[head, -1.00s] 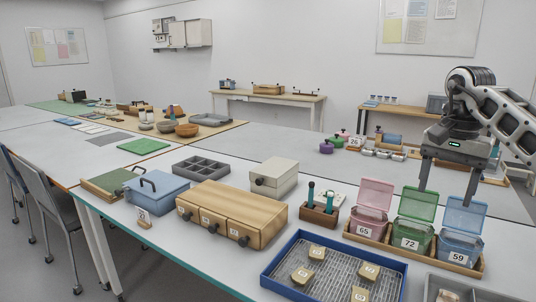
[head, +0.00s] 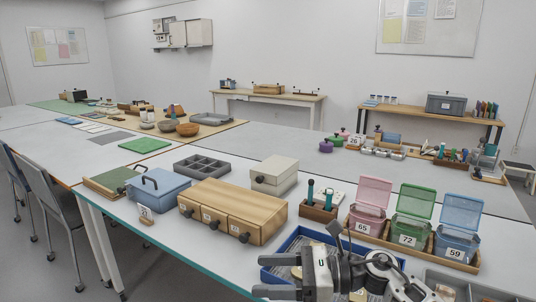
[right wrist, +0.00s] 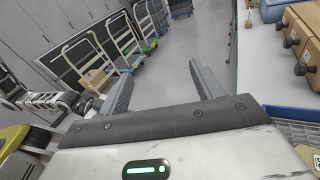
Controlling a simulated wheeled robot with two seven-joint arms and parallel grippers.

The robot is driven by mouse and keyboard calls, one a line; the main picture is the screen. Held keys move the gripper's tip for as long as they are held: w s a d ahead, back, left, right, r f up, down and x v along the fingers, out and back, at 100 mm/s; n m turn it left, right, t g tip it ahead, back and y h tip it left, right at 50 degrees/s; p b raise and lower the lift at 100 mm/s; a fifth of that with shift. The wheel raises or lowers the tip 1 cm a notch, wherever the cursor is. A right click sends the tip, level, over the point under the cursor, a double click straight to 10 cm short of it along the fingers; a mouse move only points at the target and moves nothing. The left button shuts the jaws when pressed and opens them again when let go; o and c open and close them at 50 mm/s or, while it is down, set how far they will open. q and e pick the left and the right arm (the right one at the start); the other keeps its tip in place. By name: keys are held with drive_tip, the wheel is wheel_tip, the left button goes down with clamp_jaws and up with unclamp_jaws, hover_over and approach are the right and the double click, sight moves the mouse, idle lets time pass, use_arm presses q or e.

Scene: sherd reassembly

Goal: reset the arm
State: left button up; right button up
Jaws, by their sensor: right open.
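My right gripper (head: 266,275) is low at the front of the head view, with its fingers pointing left and apart. It is in front of the blue tray (head: 292,240) and hides much of it and most of its tan sherds. In the right wrist view my right gripper (right wrist: 160,82) is open and empty, with floor seen between the fingers. The blue tray's edge (right wrist: 293,113) shows at the right there.
Lidded boxes in pink (head: 368,205), green (head: 411,217) and blue (head: 459,229) stand open behind the tray. A wooden drawer unit (head: 232,211) and a blue case (head: 158,190) stand to the left. Trolleys (right wrist: 95,50) stand across the floor.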

drive_tip(key=s+d+f+n+t+h, duration=0.4)
drive_tip(key=s+d+f+n+h, duration=0.2)
drive_tip(key=s+f+n, duration=0.3)
drive_tip(key=s+d+f+n+t+h, duration=0.5)
drive_tip(key=s+d+f+n+h, duration=0.2)
drive_tip(key=s+f+n, duration=0.3)
drive_tip(key=f+n, duration=0.1)
drive_tip(key=n, duration=0.2)
drive_tip(key=shift+d+h, duration=0.15)
drive_tip(key=shift+h, duration=0.15)
drive_tip(key=shift+w, duration=0.1)
